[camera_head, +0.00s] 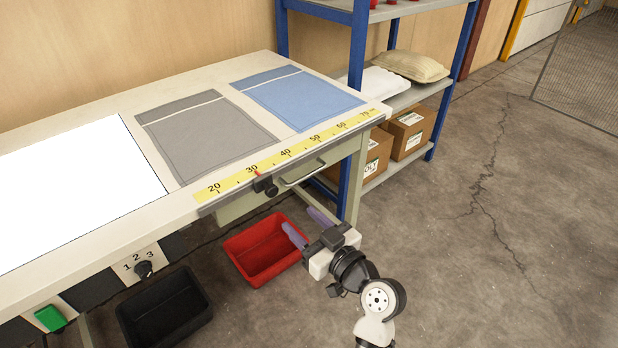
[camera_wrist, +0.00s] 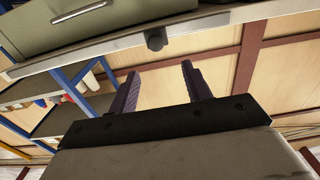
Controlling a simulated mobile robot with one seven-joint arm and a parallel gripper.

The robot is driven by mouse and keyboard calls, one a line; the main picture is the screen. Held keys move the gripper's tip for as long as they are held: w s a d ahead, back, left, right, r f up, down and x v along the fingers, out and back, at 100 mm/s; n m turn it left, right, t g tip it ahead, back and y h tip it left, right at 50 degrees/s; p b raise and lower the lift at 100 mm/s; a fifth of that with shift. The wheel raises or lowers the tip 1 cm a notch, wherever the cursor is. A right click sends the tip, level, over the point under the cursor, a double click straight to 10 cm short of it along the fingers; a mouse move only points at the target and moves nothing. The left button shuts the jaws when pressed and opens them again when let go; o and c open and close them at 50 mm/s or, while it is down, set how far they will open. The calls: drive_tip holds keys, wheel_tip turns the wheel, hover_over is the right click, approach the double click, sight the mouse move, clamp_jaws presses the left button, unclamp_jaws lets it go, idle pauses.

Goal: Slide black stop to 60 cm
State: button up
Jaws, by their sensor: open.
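The black stop (camera_head: 265,185) sits on the rail along the table's front edge, with its red pointer (camera_head: 257,174) at about the 30 mark of the yellow scale (camera_head: 300,150). The 60 mark (camera_head: 342,126) is farther right on the scale. My gripper (camera_head: 307,226) is open and empty, below the table edge and to the lower right of the stop, apart from it. In the wrist view the stop's round black knob (camera_wrist: 156,41) shows beyond and roughly between the two open fingers (camera_wrist: 160,72).
A drawer handle (camera_head: 303,174) sticks out below the rail, right of the stop. A red bin (camera_head: 262,250) and a black bin (camera_head: 165,310) are below the table. Grey (camera_head: 205,135) and blue (camera_head: 298,95) cloth pieces lie on top. A blue-framed shelf (camera_head: 357,60) stands behind right.

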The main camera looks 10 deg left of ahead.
sight(274, 193)
drive_tip(key=p+x, duration=0.1)
drive_tip(key=x, duration=0.2)
drive_tip(key=p+x, duration=0.1)
drive_tip(key=x, duration=0.3)
drive_tip(key=p+x, duration=0.2)
drive_tip(key=x, duration=0.2)
drive_tip(key=shift+w+f, duration=0.3)
drive_tip(key=shift+w, duration=0.05)
drive_tip(key=shift+w+a+f, duration=0.1)
drive_tip(key=shift+w+a, duration=0.35)
drive_tip(key=shift+a, duration=0.05)
drive_tip(key=shift+c, duration=0.3)
